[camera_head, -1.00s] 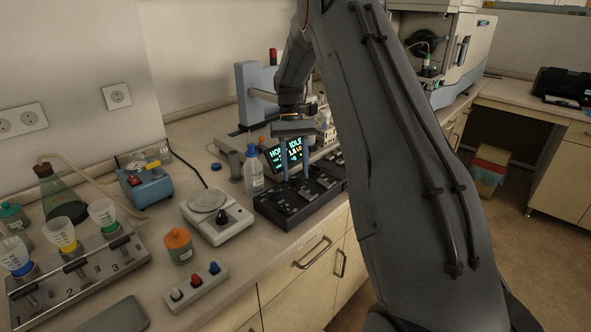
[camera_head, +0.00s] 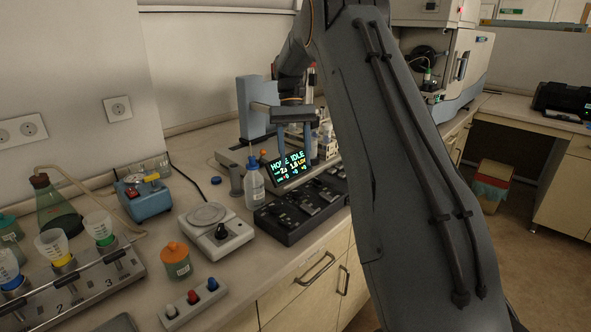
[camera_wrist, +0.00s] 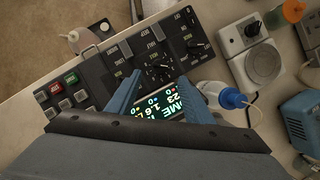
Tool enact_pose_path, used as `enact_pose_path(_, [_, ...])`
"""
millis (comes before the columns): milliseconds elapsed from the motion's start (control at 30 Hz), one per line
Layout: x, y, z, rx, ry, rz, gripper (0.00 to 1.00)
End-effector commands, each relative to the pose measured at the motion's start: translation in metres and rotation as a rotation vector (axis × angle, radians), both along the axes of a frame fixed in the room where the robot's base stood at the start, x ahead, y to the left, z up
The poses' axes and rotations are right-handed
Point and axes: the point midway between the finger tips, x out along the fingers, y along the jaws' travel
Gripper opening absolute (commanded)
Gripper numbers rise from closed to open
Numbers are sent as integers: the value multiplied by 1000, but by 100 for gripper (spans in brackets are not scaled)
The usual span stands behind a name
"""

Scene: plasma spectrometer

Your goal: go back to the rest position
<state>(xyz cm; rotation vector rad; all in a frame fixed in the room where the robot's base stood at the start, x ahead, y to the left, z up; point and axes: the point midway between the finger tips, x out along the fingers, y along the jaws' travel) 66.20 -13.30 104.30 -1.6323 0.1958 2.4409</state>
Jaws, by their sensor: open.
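My gripper (camera_head: 294,148) is in the head view, above the bench in front of the lit display (camera_head: 289,167). Its two blue fingers point down, are spread apart and hold nothing. In the wrist view my gripper (camera_wrist: 170,82) also shows open, with the display (camera_wrist: 160,105) and the black control panel (camera_wrist: 140,50) below and between the fingers. My large grey arm link fills the right middle of the head view and hides part of the bench behind it.
A white-and-blue bottle (camera_head: 254,180) stands close left of the display. The spectrometer (camera_head: 440,50) stands behind right.

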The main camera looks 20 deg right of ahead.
Motion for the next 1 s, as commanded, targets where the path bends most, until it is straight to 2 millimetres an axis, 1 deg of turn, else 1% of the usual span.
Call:
enact_pose_path(500, [0,1,2,0,-2,1,47])
enact_pose_path(567, [-2,3,2,-1,-8,4,47])
enact_pose_path(667, [-8,11,0,-8,-38,16,47])
enact_pose_path(767, [-22,26,-5,-19,-90,37,47])
enact_pose_path(867, [-43,44,-13,-32,-158,63,47])
enact_pose_path(967, [-67,61,-21,-43,-230,90,47])
enact_pose_path(1000, [-78,68,-24,-47,-260,101,47])
